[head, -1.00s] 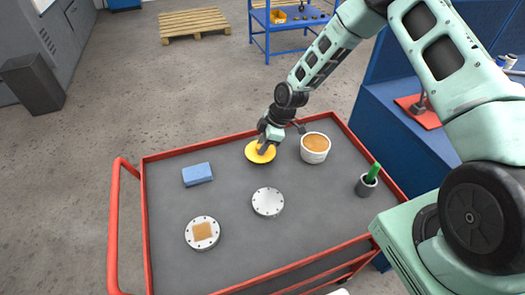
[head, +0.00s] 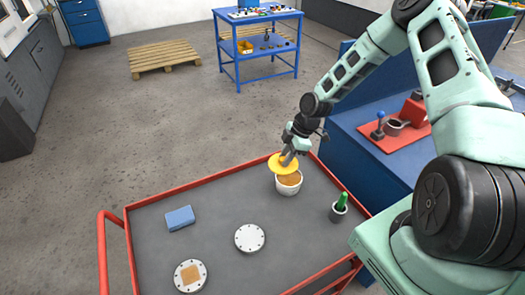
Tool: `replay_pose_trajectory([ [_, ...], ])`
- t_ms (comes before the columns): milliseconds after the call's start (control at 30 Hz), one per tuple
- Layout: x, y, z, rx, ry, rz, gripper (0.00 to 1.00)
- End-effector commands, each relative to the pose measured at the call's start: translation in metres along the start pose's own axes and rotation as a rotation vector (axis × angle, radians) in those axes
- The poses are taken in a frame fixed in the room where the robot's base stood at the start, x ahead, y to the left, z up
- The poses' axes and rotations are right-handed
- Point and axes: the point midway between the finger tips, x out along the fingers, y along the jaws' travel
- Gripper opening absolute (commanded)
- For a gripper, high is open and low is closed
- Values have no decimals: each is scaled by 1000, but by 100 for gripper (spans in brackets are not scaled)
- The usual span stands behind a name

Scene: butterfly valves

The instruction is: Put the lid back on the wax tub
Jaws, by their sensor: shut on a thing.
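The wax tub (head: 289,185) is a white round tub with orange-brown wax inside, standing near the back right of the cart. The lid (head: 281,167) is a yellow disc. My gripper (head: 288,158) is shut on the lid and holds it tilted over the back left part of the tub's mouth. Part of the wax shows below the lid's front edge. I cannot tell whether the lid touches the tub's rim.
The grey cart top (head: 210,225) has a raised red rim (head: 190,190). A blue block (head: 180,218), a white disc (head: 249,238), a disc with a tan square (head: 190,275) and a dark cup with a green item (head: 339,207) stand apart. A blue bench (head: 390,150) is at right.

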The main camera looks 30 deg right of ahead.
Motion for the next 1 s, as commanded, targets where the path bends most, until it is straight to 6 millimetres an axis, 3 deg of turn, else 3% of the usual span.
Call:
replay_pose_trajectory([
  [100,-13,-4,13,2,4,0,4],
  [333,-9,-6,22,-2,6,0,4],
  [1000,42,-6,43,-1,5,0,4],
])
